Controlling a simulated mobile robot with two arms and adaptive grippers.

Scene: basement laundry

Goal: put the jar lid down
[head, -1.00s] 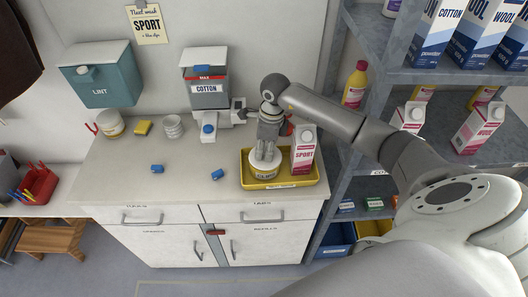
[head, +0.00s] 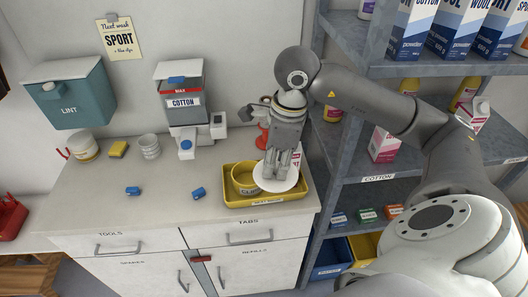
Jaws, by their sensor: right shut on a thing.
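My right gripper (head: 281,170) points down over the yellow tray (head: 262,203) on the counter. It is shut on the white round jar lid (head: 290,186), which is tilted and off the jar. The open yellow jar (head: 244,181) labelled CLIPS stands in the left part of the tray, just left of the lid. The lid overlaps the jar's right side in the picture; I cannot tell whether it touches the jar or tray. A pink and white carton (head: 297,157) is mostly hidden behind my gripper. My left gripper is out of view.
Two blue clips (head: 133,191) (head: 198,193) lie on the counter (head: 100,213) left of the tray. Shelving (head: 335,165) rises at the right. The front-left counter is bare.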

